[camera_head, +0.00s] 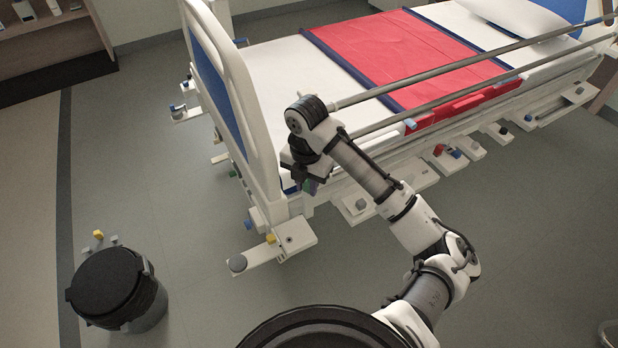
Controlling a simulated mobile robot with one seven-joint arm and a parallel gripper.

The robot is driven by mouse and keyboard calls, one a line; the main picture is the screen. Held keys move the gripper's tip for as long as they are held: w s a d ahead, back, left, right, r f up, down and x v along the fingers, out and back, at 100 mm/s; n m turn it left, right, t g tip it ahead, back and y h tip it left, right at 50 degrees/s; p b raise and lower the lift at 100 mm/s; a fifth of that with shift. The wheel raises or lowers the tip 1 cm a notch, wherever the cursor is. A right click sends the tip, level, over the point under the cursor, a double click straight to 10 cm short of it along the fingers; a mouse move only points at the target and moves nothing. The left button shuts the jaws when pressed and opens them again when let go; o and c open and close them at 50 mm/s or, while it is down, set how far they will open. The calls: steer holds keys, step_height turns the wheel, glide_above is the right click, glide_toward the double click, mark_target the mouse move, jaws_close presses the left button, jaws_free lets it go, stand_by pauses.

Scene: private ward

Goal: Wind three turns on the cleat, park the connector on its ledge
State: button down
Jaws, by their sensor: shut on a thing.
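My gripper (306,178) is at the foot end of the bed, low beside the right post of the footboard. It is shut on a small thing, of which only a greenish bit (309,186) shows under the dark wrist. I cannot tell whether this is the connector. A ledge-like white plate (295,233) juts out at the bed's foot corner, with a yellow block (270,238) and a grey round knob (238,263) on or beside it. I cannot make out the cleat or any cord wound on it; my arm covers part of the bed's near side.
The bed's footboard (222,80) stands just left of my gripper. Two long rails (450,76) run along the near side. A red sheet (405,55) lies across the mattress. Several small plates line the bed's lower edge. A dark lidded bin (110,285) stands lower left. Open floor lies between.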

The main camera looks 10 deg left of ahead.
steer(key=shift+w+d+f+b, duration=0.2)
steer(key=shift+d+f+b, duration=0.05)
steer(key=shift+f, duration=0.35)
steer(key=shift+w+d+f+b, duration=0.15)
steer(key=shift+d+f+b, duration=0.1)
steer(key=shift+f, duration=0.3)
steer(key=s+d, duration=0.4)
steer(key=s, duration=0.1)
steer(key=shift+s, duration=0.35)
